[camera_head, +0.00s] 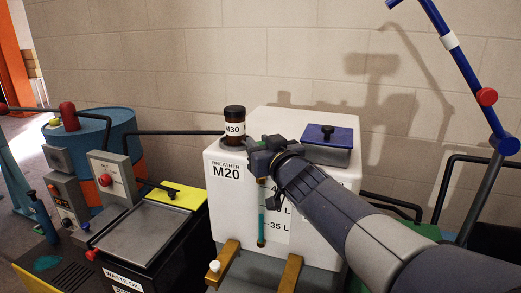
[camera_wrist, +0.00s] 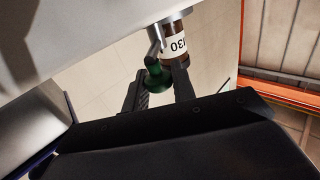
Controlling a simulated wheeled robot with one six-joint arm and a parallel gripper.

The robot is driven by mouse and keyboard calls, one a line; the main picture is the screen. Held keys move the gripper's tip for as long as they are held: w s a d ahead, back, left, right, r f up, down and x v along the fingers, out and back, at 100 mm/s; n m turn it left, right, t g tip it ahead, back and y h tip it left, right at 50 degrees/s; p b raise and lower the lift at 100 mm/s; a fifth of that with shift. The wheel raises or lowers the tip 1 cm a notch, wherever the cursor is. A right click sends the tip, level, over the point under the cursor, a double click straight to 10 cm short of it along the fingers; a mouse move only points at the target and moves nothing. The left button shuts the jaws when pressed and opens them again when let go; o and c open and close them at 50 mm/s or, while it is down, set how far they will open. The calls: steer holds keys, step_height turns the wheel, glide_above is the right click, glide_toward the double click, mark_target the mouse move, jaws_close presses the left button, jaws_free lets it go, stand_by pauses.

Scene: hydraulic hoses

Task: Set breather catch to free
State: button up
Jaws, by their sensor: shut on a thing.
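The breather is a dark brown jar (camera_head: 235,122) with a black cap and an M30 label, standing upright on the white tank (camera_head: 222,195) above the printed words BREATHER M20. In the wrist view the brown jar (camera_wrist: 178,46) sits against a grey metal collar (camera_wrist: 166,22). A green knob (camera_wrist: 155,76), which looks like the catch, is beside the jar. My gripper (camera_head: 256,150) is at the tank's upper front edge, just right of the jar. In the wrist view its fingers (camera_wrist: 158,85) are shut on the green knob.
A blue-lidded box (camera_head: 328,138) sits on the tank right of my gripper. A waste oil bin (camera_head: 145,228) with a yellow pad (camera_head: 176,194) stands left. A blue drum (camera_head: 105,130) is farther left. A blue jointed post (camera_head: 475,85) rises at right. The block wall is close behind.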

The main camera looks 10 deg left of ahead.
steer(key=shift+w+a+r+m+t+h+b, duration=0.15)
steer(key=shift+m+t+h+b, duration=0.3)
steer(key=shift+b, duration=1.95)
